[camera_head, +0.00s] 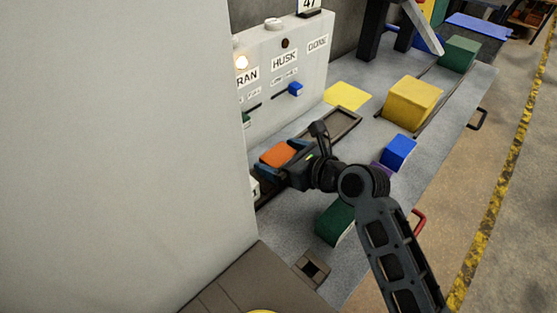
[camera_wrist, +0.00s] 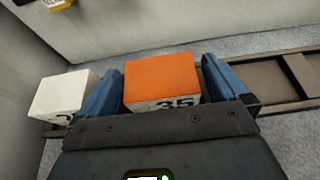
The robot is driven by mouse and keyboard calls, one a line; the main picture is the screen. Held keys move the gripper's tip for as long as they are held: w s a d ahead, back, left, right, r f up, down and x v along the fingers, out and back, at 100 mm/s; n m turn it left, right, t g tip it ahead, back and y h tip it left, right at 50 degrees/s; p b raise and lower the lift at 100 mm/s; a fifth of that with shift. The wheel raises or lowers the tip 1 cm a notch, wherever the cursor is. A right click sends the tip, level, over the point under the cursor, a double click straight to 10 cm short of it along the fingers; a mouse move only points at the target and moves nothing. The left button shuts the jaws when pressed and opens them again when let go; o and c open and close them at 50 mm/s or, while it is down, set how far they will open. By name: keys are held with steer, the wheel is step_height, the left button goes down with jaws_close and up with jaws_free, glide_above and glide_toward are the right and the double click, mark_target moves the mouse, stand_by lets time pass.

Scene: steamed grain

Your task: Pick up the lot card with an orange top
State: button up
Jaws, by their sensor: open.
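The lot card with an orange top (camera_head: 278,155) is a small block in a dark rail near the grey panel. In the wrist view the orange-topped card (camera_wrist: 162,80) shows a white front with the number 35, partly hidden by my gripper's body. My gripper (camera_head: 279,157) is open, with one blue finger on each side of the card. In the wrist view my gripper (camera_wrist: 162,85) has a narrow gap on each side of the card. Whether a finger touches it I cannot tell.
A white-topped card (camera_wrist: 62,95) stands just left of the left finger. The rail (camera_wrist: 280,80) runs on to the right, empty there. The grey panel (camera_head: 284,75) rises behind. Blue (camera_head: 398,152), green (camera_head: 335,222) and yellow (camera_head: 411,101) blocks stand on the table.

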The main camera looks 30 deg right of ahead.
steer(key=shift+w+a+f, duration=0.15)
steer(key=shift+w+f, duration=0.05)
steer(key=shift+w, duration=0.25)
steer(key=c, duration=0.9)
steer(key=shift+c, duration=0.3)
steer(key=shift+r, duration=0.1)
